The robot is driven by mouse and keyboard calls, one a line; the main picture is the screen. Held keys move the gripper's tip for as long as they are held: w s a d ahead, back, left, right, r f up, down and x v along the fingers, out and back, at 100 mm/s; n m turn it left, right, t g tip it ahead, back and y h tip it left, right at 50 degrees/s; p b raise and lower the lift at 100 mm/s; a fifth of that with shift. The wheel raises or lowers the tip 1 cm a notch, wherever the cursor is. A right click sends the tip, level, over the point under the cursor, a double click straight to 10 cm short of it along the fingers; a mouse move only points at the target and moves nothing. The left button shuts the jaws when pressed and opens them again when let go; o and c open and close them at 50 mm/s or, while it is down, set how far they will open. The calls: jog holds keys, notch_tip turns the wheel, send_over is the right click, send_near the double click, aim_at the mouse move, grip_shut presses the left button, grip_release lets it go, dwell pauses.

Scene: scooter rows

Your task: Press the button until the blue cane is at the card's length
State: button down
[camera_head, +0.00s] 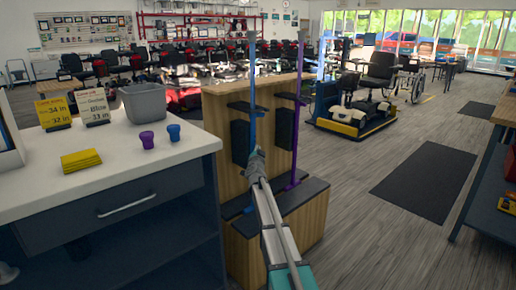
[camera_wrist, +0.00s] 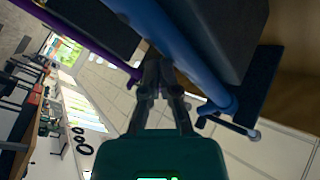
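The blue cane (camera_head: 252,100) stands upright in a wooden stand (camera_head: 226,112), held by dark brackets. In the wrist view the blue cane (camera_wrist: 172,45) runs diagonally just past my fingertips, and its end has a dark bar with a pale tip (camera_wrist: 253,135). My gripper (camera_head: 256,153) is beside the cane's middle; its fingers (camera_wrist: 158,66) look closed together with nothing between them. I cannot tell whether they touch the cane. No button can be made out clearly. A white card (camera_head: 93,106) on the counter seems to read "Blue" and "33 in". A yellow card (camera_head: 53,112) stands beside it.
A purple cane (camera_head: 296,110) stands right of the blue one, also in the wrist view (camera_wrist: 100,58). The counter (camera_head: 120,165) at left holds a grey bin (camera_head: 144,102), purple and blue knobs and yellow pads (camera_head: 81,160). Floor at right is open around a dark mat (camera_head: 425,180).

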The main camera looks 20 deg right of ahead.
jog(key=shift+w, duration=0.1)
dwell(0.3)
jog(key=shift+s+d+f, duration=0.1)
jog(key=shift+s+d, duration=0.1)
jog(key=shift+s, duration=0.3)
jog(key=shift+s+d+f, duration=0.1)
jog(key=shift+s+d, duration=0.05)
jog(key=shift+s, duration=0.4)
jog(key=s, duration=0.1)
jog(key=s+d, duration=0.1)
jog(key=s, duration=0.1)
jog(key=s+d, duration=0.1)
jog(key=shift+s, duration=0.3)
dwell(1.2)
jog(key=shift+a, duration=0.1)
